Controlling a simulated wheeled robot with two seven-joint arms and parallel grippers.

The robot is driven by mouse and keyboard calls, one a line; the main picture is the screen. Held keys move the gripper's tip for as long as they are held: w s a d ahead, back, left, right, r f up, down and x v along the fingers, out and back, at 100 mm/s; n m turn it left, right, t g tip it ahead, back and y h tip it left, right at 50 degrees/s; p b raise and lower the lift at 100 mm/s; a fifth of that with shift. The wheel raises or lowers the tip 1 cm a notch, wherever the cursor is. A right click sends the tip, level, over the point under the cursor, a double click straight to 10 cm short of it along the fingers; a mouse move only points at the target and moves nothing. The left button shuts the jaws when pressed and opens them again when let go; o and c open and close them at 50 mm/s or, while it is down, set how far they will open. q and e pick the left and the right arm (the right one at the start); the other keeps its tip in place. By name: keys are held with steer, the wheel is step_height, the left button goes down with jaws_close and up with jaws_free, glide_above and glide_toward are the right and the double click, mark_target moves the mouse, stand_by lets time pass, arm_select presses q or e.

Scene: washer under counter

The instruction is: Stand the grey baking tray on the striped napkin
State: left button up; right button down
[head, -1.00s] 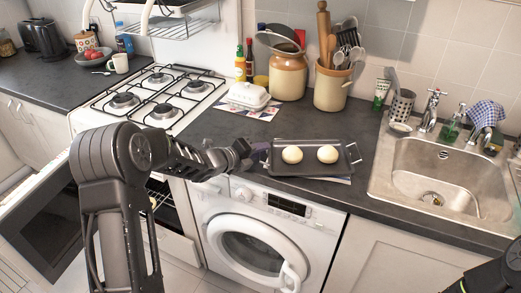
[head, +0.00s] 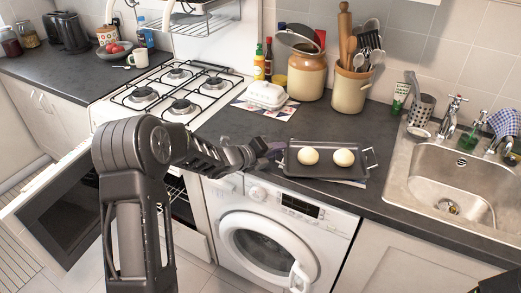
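The grey baking tray (head: 326,173) lies flat at the counter's front edge, above the washing machine. Two pale round buns (head: 308,156) sit on it side by side. A thin pale, light-edged layer (head: 350,183) shows under the tray's front right edge. It may be the striped napkin, but its pattern is hidden. My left gripper (head: 277,151) is at the tray's left end, by the handle there. The fingers are small and dark, so I cannot tell whether they are closed on the handle.
A white butter dish (head: 266,94) stands on a patterned mat (head: 243,107) behind the tray. Stoneware crocks (head: 351,91) stand at the back, the sink (head: 428,165) at the right, the gas hob (head: 167,92) at the left. An open oven door (head: 60,213) hangs below the hob.

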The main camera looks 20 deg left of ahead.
arm_select(q)
steer(key=shift+s+a+r+p, duration=0.1)
steer(key=shift+r+p, duration=0.15)
steer(key=shift+p, duration=0.3)
steer(key=shift+s+a+b, duration=0.35)
steer(key=shift+s+b, duration=0.2)
steer(key=b+v, duration=0.1)
steer(key=v, duration=0.9)
steer(key=shift+s+r, duration=0.2)
steer(key=shift+r, duration=0.25)
